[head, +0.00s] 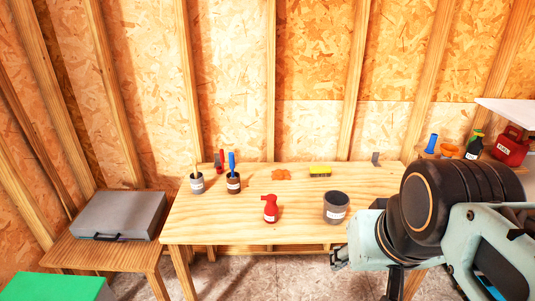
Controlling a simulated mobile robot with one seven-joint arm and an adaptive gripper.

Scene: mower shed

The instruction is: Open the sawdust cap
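No thing in the head view can be surely read as sawdust or its cap, as the labels are too small to read. A dark grey round tub (336,207) with a white label stands upright on the right front of the wooden workbench (300,232). Its top looks dark, and I cannot tell whether a cap is on it. My gripper (340,258) is only partly in view at the lower right, just past the bench's front edge. It looks apart from the tub. Its fingers are too hidden to show whether they are open or shut.
On the bench are a red spray bottle (270,208), two small labelled pots (233,185) (197,185), an orange rag (281,174) and a yellow sponge (320,170). A grey case (120,216) lies left. A red fuel can (510,148) stands right.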

